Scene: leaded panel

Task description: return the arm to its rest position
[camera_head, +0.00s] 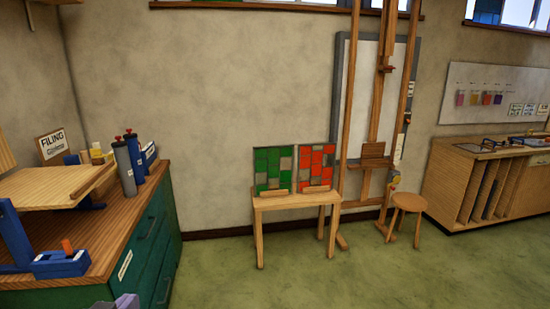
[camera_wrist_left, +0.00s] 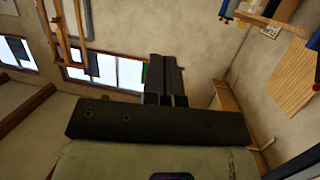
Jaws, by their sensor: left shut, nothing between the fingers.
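My left gripper (camera_wrist_left: 165,68) shows in the left wrist view. Its two dark fingers lie side by side, shut, with nothing held between them. They are up in the air, with wall, windows and ceiling beams behind them, and touch nothing that I can see. In the head view only a small pale purple-grey piece (camera_head: 126,301) shows at the bottom edge, beside the green cabinet; I cannot tell for sure whether it belongs to my left arm. My right gripper is in neither view.
A small table (camera_head: 296,202) holds a green panel (camera_head: 272,170) and a red panel (camera_head: 315,165). An easel (camera_head: 375,120) and stool (camera_head: 408,202) stand right. The green floor in front is clear.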

